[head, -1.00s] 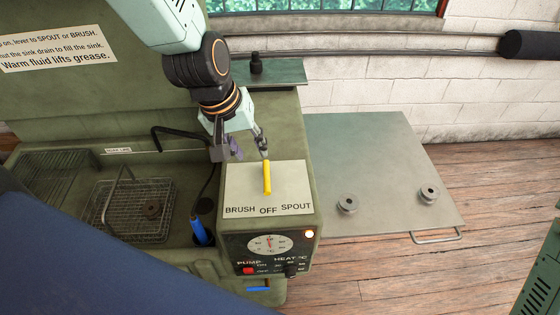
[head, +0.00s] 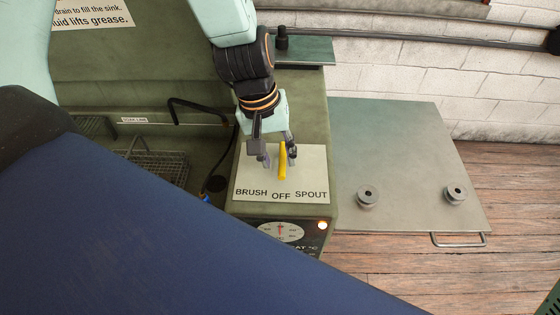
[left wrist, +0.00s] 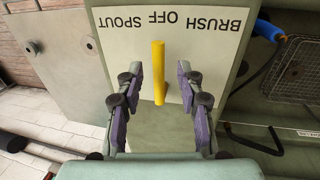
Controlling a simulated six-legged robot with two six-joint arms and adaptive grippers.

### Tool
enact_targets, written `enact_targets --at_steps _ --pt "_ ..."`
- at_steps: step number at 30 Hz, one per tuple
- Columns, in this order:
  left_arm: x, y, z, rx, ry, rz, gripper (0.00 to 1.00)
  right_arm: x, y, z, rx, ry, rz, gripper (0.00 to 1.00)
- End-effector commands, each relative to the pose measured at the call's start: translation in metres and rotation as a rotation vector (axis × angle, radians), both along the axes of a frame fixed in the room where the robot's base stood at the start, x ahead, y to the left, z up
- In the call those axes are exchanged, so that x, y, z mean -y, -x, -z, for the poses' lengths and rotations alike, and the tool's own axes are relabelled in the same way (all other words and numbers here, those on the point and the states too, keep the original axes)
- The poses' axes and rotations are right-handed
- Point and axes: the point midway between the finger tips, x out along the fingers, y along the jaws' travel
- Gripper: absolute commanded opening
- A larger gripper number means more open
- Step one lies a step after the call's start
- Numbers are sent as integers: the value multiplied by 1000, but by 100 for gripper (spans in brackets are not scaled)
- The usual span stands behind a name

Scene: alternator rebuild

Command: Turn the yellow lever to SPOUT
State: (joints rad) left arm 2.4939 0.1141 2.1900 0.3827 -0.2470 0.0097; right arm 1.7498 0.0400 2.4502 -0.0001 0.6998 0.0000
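The yellow lever (head: 282,162) stands on a pale plate (head: 312,168) marked BRUSH, OFF and SPOUT, on top of the green washer housing. The lever lines up with OFF. It also shows in the left wrist view (left wrist: 159,70), between the fingers and a little beyond their tips. My left gripper (head: 279,162) is open, with one finger on each side of the lever. In the left wrist view its purple-padded fingers (left wrist: 158,88) are apart, with a gap to the lever on both sides. My right gripper is not in view.
A dial (head: 281,232) and a lit lamp (head: 322,225) are on the housing front. A wire basket (head: 160,165) lies in the sink at left. A grey side shelf (head: 400,130) holds two small pulleys. A large blue surface covers the lower left.

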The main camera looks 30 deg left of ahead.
Motion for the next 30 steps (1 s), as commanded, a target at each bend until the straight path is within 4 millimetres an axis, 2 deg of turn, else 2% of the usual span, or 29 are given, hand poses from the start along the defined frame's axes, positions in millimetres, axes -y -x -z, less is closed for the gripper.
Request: enact_targets --at_steps 1,5,15,28,30 --pt "1 -1 9 1 -1 1 37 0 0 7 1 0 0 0" --pt "3 -4 16 2 -1 0 37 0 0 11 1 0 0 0" --pt "4 -6 17 2 -1 2 37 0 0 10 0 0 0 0" --pt "4 -5 17 2 0 1 2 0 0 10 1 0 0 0" --pt "4 -5 17 1 0 1 0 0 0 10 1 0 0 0"
